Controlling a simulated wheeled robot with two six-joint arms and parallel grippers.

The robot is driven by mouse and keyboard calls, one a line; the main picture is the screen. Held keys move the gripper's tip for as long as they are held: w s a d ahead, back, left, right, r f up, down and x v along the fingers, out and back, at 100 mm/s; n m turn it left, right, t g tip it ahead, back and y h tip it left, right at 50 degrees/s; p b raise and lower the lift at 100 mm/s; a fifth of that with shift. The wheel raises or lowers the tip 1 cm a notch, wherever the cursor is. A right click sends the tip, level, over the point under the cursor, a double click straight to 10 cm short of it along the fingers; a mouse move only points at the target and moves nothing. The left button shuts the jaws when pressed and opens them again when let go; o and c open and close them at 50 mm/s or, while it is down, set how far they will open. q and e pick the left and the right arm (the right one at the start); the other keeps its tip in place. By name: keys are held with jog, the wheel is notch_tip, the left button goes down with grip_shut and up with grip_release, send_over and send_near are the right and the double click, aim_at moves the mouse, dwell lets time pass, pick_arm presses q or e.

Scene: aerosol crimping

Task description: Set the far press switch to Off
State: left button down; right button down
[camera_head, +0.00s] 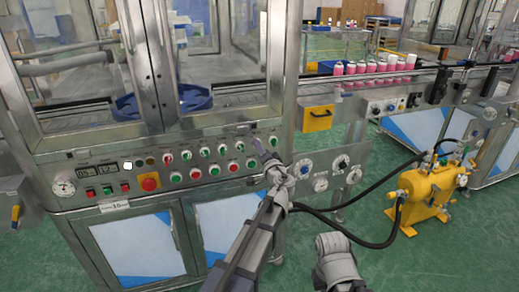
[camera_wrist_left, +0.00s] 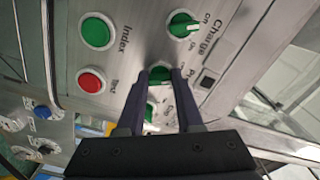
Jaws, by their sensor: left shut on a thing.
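My left gripper (camera_head: 260,148) is at the right end of the control panel's row of switches. In the left wrist view its two dark fingers (camera_wrist_left: 160,76) are shut on a green rotary switch (camera_wrist_left: 161,70), one finger on each side. The label beside this switch is partly cut off and seems to start with "Pr". The handle's exact angle is hidden between the fingers. Another green switch with a white handle (camera_wrist_left: 151,108) shows partly between the fingers.
A green button (camera_wrist_left: 97,32) and a red button (camera_wrist_left: 91,80) sit beside the switches. A gauge plate with a blue knob (camera_head: 305,167) is just right of my left gripper. My right forearm (camera_head: 336,265) is low, clear of the panel. A yellow tank (camera_head: 428,196) stands right.

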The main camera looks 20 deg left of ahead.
pick_arm(q)
jog(key=shift+n, duration=0.4)
jog(key=c, duration=0.6)
grip_release()
jog(key=shift+o, duration=0.2)
jog(key=shift+s, duration=0.1)
jog(key=v, duration=0.7)
jog(key=shift+s+d, duration=0.25)
jog(key=shift+s, duration=0.05)
